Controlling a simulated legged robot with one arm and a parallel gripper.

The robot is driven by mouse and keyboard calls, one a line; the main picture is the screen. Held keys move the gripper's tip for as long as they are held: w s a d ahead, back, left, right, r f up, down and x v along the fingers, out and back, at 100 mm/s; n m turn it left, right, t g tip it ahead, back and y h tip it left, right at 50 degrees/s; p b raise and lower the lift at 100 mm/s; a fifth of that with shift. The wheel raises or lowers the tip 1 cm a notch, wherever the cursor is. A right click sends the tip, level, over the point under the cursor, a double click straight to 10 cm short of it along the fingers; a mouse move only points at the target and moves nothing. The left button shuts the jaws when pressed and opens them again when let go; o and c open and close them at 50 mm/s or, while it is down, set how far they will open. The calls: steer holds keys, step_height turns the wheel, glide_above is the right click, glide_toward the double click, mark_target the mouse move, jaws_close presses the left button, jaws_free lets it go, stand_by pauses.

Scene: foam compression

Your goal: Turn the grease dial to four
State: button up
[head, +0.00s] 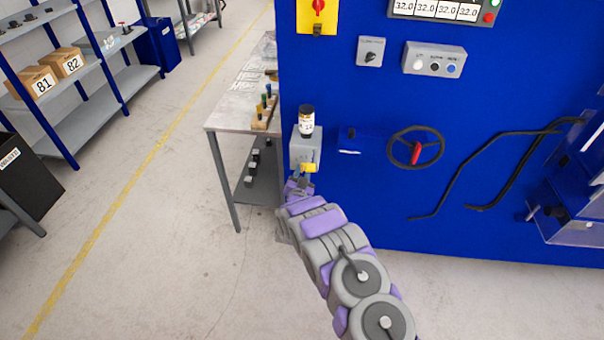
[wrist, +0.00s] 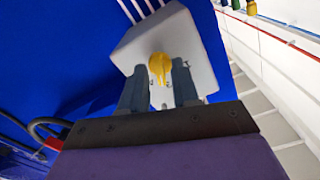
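The grease dial is a yellow knob (head: 309,168) on the lower front of a grey box (head: 299,146) fixed to the blue machine. In the wrist view the yellow knob (wrist: 159,67) sits on the box's pale face (wrist: 190,45), its narrow handle pointing down the picture. Small marks surround it, too small to read. My gripper (wrist: 160,72) is open, with one dark finger on each side of the knob's handle and visible gaps between. In the head view my gripper (head: 303,178) is right at the dial and partly hides the box's lower part.
A black-capped jar (head: 306,122) stands on top of the box. A black handwheel (head: 416,147) with a red handle is to the right, and black hoses (head: 490,165) hang further right. A metal table (head: 238,108) with coloured-handled items stands to the left.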

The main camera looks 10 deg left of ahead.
jaws_close()
steer(key=shift+r+m+p, duration=0.1)
steer(key=shift+m+p, duration=0.2)
steer(key=shift+p, duration=0.15)
steer(key=m+p, duration=0.3)
steer(key=p, duration=0.1)
steer(key=shift+r+p, duration=0.15)
steer(key=shift+p, duration=0.2)
steer(key=m+p, duration=0.3)
steer(key=shift+d+f, duration=0.15)
steer(key=shift+f, duration=0.05)
steer(key=shift+m+p, duration=0.5)
steer(key=shift+p, duration=0.3)
steer(key=shift+f, duration=0.1)
steer(key=shift+f+m, duration=0.1)
steer(key=shift+m, duration=0.2)
